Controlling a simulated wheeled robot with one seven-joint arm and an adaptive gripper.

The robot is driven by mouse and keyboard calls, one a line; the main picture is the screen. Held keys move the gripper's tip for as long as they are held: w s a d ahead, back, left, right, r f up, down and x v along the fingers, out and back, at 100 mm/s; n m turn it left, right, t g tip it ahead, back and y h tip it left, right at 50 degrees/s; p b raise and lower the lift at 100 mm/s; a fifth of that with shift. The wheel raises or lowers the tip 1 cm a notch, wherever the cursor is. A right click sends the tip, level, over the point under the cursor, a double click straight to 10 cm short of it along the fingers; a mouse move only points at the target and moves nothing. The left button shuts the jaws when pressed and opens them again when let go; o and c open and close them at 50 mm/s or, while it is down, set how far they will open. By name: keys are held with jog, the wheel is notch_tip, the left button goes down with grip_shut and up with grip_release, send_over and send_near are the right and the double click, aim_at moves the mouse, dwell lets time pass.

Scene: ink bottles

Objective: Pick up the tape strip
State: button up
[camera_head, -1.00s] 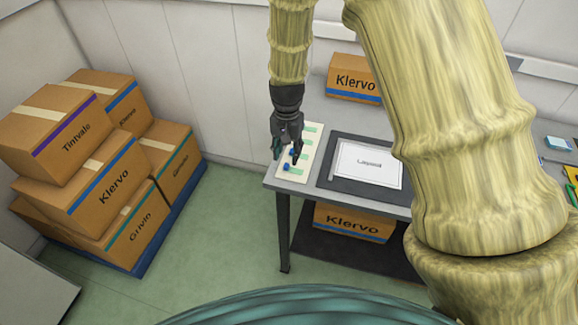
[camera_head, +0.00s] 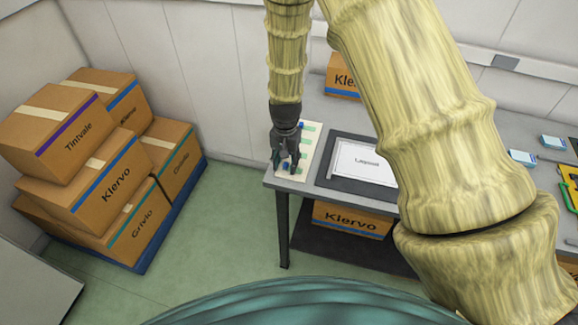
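A cream card (camera_head: 313,143) lies on the left end of the grey table, with several short green tape strips (camera_head: 309,128) along it. Small blue pieces also show there; one blue piece (camera_head: 285,167) is partly hidden by my gripper. My gripper (camera_head: 285,168) points down over the card's near left part, its dark fingers apart with the blue piece between or behind them. Whether the fingertips touch the card or a strip cannot be told. The gripper hides the card's left side.
A dark mat with a white sheet (camera_head: 362,163) lies right of the card. Cardboard boxes are stacked on a blue pallet (camera_head: 172,222) at left. Small blue-and-white boxes (camera_head: 522,157) and a yellow item (camera_head: 569,183) are at far right. My arm hides the table's middle.

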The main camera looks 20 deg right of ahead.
jog(key=c, duration=0.7)
jog(key=shift+c, duration=0.2)
jog(key=shift+r, duration=0.15)
